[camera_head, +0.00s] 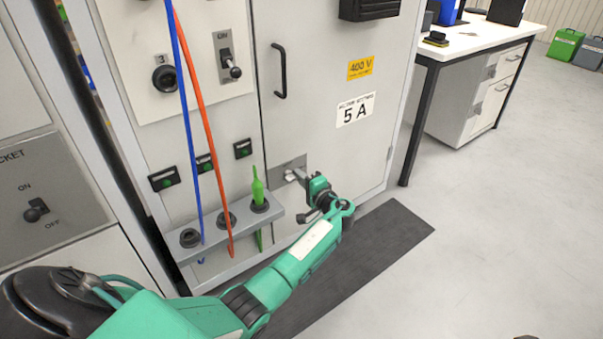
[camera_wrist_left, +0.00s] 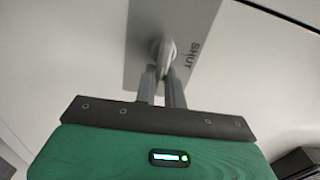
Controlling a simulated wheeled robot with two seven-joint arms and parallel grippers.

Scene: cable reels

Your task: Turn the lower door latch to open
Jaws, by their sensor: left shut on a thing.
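The lower door latch (camera_wrist_left: 163,50) is a light grey knob on a grey plate (camera_wrist_left: 190,18) marked "SHUT" in the left wrist view. In the head view the latch plate (camera_head: 285,170) sits low on the left edge of the cabinet door (camera_head: 335,125), and the door looks closed. My left gripper (camera_wrist_left: 163,75) has its two fingers shut on the latch. In the head view my left gripper (camera_head: 302,177) reaches the latch from the right, and its hand partly hides it. My right gripper is not in view.
A grey shelf (camera_head: 225,222) with sockets and a green plug (camera_head: 258,190) stands left of the latch. Blue and red cables (camera_head: 190,80) hang before the panel. A black door handle (camera_head: 281,70) is above. A dark mat (camera_head: 395,235) lies below; open floor is right.

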